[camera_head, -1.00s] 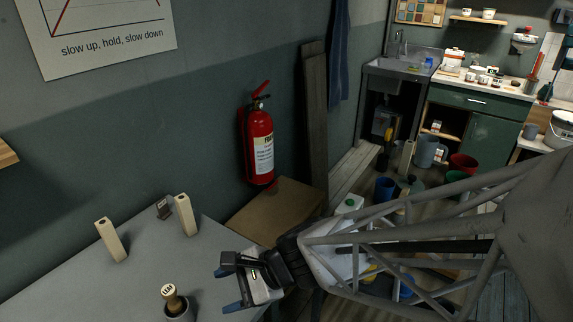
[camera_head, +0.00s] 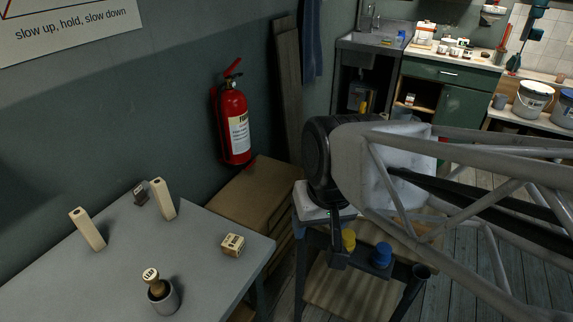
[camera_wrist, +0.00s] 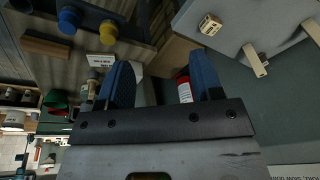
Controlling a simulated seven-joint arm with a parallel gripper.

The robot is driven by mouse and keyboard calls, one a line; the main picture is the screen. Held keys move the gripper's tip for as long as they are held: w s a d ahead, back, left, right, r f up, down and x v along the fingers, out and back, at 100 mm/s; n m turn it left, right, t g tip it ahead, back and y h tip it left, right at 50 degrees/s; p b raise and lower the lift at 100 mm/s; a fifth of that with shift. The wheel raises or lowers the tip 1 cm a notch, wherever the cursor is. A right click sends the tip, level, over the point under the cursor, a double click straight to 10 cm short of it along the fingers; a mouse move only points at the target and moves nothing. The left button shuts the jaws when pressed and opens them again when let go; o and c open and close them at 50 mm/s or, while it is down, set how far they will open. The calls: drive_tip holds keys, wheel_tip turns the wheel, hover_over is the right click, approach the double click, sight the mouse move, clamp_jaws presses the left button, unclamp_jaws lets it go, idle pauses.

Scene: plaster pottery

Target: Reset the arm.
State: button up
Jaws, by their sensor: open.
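In the wrist view my gripper (camera_wrist: 162,82) shows two blue-padded fingers held wide apart, with nothing between them. In the head view my arm reaches in from the right, its end over a cart beside the grey table (camera_head: 90,285); the fingers are not clear there. A small printed wooden block (camera_head: 233,245) rests on the table near its right edge, and shows in the wrist view (camera_wrist: 210,25). My gripper is apart from it.
On the table are two tall wooden blocks (camera_head: 87,229) (camera_head: 163,199), a small dark block (camera_head: 140,195) and a stamp in a grey cup (camera_head: 163,299). A fire extinguisher (camera_head: 234,125) hangs on the wall.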

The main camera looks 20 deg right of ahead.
drive_tip(key=shift+s+d+r+n+h, duration=0.1)
drive_tip(key=shift+d+r+n+h, duration=0.2)
drive_tip(key=shift+d+r+h, duration=0.4)
